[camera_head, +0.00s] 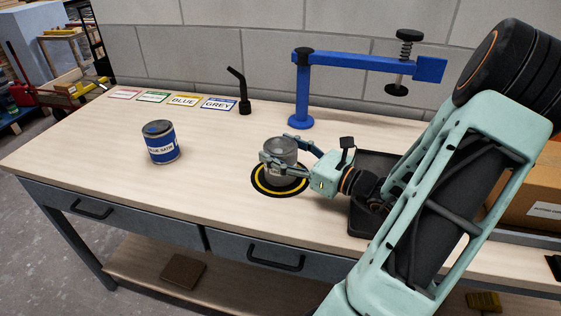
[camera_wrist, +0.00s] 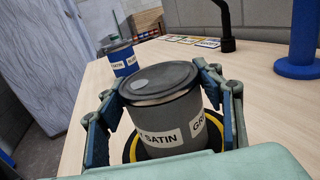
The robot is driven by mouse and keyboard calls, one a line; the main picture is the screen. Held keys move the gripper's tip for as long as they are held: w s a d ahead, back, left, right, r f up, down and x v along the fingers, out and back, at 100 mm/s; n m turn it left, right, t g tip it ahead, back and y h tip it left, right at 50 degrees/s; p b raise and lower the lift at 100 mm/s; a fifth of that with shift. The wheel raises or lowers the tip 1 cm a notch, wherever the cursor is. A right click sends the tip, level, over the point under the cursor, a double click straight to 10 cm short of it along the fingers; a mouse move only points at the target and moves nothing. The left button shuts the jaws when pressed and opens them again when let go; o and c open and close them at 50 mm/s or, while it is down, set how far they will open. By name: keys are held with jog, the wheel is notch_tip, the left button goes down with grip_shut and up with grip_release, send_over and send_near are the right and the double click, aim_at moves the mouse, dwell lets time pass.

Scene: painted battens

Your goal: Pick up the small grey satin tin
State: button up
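The small grey satin tin (camera_head: 281,172) is upright at a black and yellow ring (camera_head: 257,187) on the bench. In the wrist view the grey tin (camera_wrist: 165,112) shows a dark lid and a white label reading "SATIN" and the start of "GR". My gripper (camera_head: 284,150) reaches in from the right with one finger on each side of the tin. In the wrist view my gripper (camera_wrist: 160,82) has its pads against both sides of the tin near its lid. I cannot tell whether the tin's base touches the ring.
A blue-labelled tin (camera_head: 161,147) stands to the left. Several colour name cards (camera_head: 183,100) lie at the back near a black angled post (camera_head: 241,92). A blue clamp stand (camera_head: 302,95) rises behind my gripper. A dark tray (camera_head: 365,221) and cardboard box (camera_head: 535,200) are right. The bench's left front is clear.

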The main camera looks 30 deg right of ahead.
jog(key=c, duration=1)
jog(key=shift+c, duration=0.4)
jog(key=shift+r, duration=0.1)
